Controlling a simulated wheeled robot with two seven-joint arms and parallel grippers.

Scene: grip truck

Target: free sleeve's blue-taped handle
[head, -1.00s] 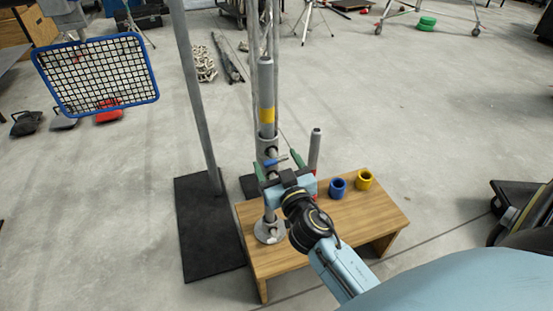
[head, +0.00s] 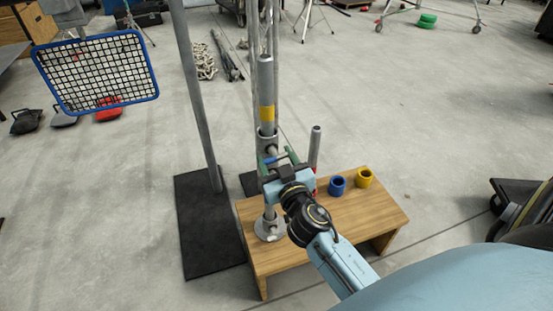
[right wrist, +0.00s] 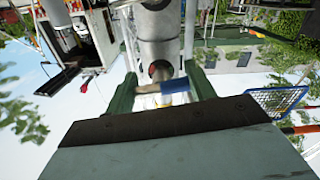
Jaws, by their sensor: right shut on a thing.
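The sleeve (head: 267,142) is a grey metal collar around the upright pole, below a yellow band (head: 267,113). Its handle is a short bar from the sleeve's side, with blue tape (right wrist: 175,86) at its right end in the right wrist view. My right gripper (head: 278,160) is at the handle, its green fingers on either side, shut on it. In the head view the gripper and its fingers hide most of the handle. The sleeve (right wrist: 160,45) also shows just beyond the fingers in the right wrist view. My left gripper is not in view.
The pole's round foot (head: 269,228) stands on a low wooden bench (head: 300,240). A blue cup (head: 337,186), a yellow cup (head: 364,178) and a short grey post (head: 315,145) are to the right. A blue-framed grid (head: 97,72) hangs at upper left.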

